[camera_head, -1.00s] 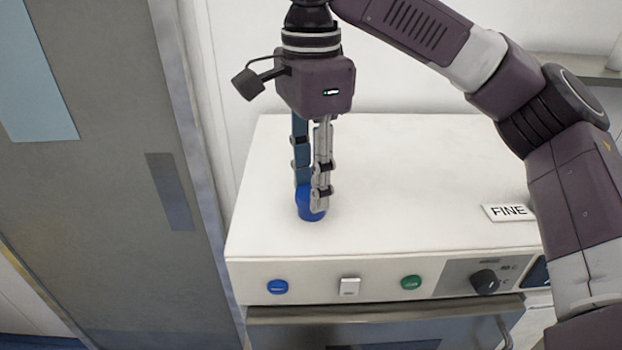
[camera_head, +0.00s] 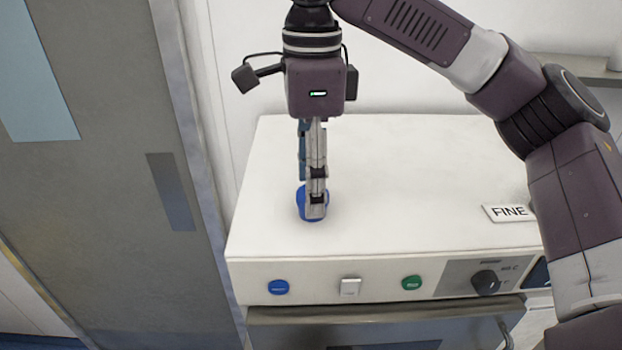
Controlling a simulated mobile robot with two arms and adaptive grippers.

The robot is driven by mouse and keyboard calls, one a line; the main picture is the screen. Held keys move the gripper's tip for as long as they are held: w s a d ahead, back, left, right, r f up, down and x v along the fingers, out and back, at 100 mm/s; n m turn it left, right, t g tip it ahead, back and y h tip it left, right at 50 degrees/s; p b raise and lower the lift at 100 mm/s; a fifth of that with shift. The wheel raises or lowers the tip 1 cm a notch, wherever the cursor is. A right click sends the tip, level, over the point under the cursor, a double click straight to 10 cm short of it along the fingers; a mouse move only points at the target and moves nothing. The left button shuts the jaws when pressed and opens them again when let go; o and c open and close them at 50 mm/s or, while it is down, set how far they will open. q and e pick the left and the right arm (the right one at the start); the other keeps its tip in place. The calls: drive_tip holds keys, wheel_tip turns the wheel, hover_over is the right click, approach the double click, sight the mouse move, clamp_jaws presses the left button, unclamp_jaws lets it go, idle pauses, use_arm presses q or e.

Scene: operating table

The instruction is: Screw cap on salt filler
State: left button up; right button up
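A blue cap (camera_head: 302,203) sits on the white top of the machine, near its left front. My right gripper (camera_head: 314,205) points straight down over it, with its fingers at the cap's sides. One finger is in front of the cap and the other is mostly hidden behind it, so the fingers appear closed around the cap. The gripper hides much of the cap and whatever is directly beneath it. My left gripper is not in view.
The white machine (camera_head: 420,190) has a broad clear top to the right of the cap. The front panel has a blue button (camera_head: 278,287), a switch (camera_head: 349,286), a green button (camera_head: 411,283) and a black knob (camera_head: 486,281). A grey door (camera_head: 100,180) stands left.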

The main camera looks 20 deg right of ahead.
wheel_tip(320, 180, up, 12)
idle(0.9)
